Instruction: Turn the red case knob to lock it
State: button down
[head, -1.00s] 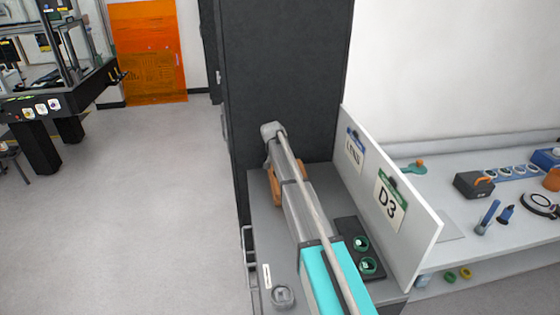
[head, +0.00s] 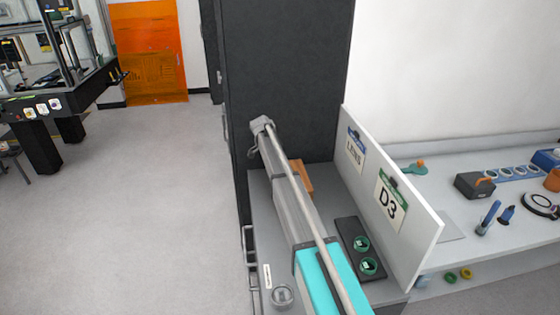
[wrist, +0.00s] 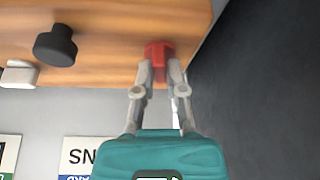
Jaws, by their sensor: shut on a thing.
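The red case knob (wrist: 158,48) shows in the wrist view on the wooden face of the case (wrist: 110,65), near its right end. My gripper (wrist: 160,75) is shut on the red knob, with one finger on each side of it. The fingers cover part of the knob, so its turn angle is hard to tell. In the head view a small part of the wooden case (head: 303,178) shows behind my arm. The knob and my fingertips are hidden there.
A black knob (wrist: 55,46) sits left of the red one. A tall dark cabinet (head: 285,80) stands close by. A white panel (head: 420,225) with cards stands to the right, beside a black tray (head: 347,231) with green-rimmed parts. A small round clear item (head: 282,295) lies at the front.

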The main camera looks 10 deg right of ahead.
jog(key=shift+a+m+g, duration=0.1)
jog(key=shift+m+g, duration=0.2)
jog(key=shift+m, duration=0.5)
jog(key=c, duration=0.7)
grip_release()
jog(key=shift+r, duration=0.15)
